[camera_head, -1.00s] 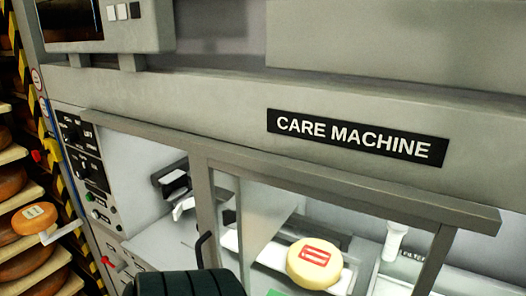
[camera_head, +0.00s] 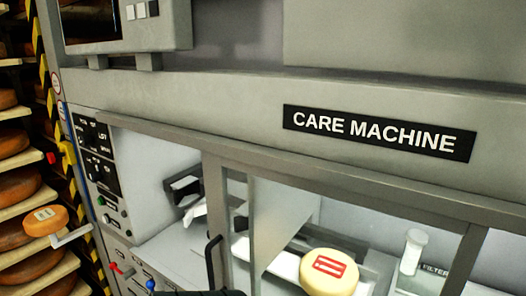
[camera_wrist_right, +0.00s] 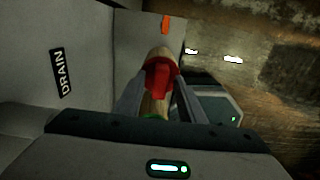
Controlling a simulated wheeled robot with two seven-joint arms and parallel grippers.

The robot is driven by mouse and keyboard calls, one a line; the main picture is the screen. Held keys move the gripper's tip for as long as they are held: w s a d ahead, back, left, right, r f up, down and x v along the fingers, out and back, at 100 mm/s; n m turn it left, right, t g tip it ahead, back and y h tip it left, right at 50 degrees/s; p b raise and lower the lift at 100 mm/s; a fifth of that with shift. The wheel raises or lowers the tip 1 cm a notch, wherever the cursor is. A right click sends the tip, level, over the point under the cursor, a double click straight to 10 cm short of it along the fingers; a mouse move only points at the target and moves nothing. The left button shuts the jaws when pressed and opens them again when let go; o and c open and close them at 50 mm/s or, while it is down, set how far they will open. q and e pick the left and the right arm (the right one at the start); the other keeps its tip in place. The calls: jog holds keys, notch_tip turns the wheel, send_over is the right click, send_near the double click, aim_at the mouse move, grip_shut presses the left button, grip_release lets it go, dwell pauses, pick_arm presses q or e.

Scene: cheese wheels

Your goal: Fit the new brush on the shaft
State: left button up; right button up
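In the right wrist view my right gripper (camera_wrist_right: 160,100) has its two grey fingers on either side of a pale wooden, rounded piece (camera_wrist_right: 158,52) with a red part (camera_wrist_right: 160,75). The fingers look closed on it. I cannot tell for sure that this is the new brush; no bristles show clearly. No shaft can be made out for certain. The care machine (camera_head: 250,105) fills the head view. My left gripper is in neither view.
A yellow cheese wheel with a red mark (camera_head: 330,272) sits inside the machine behind its frame. A white cylinder (camera_head: 411,252) stands beside a filter label. A control panel (camera_head: 97,150) is at left, near a rack of cheeses (camera_head: 18,185). A drain label (camera_wrist_right: 58,72) shows in the wrist view.

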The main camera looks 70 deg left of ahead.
jog(key=shift+c, duration=0.6)
grip_shut()
jog(key=shift+r+p, duration=3.4)
jog(key=shift+r, duration=0.65)
jog(key=shift+r+p, duration=1.25)
jog(key=shift+r, duration=0.25)
jog(key=shift+s, duration=0.1)
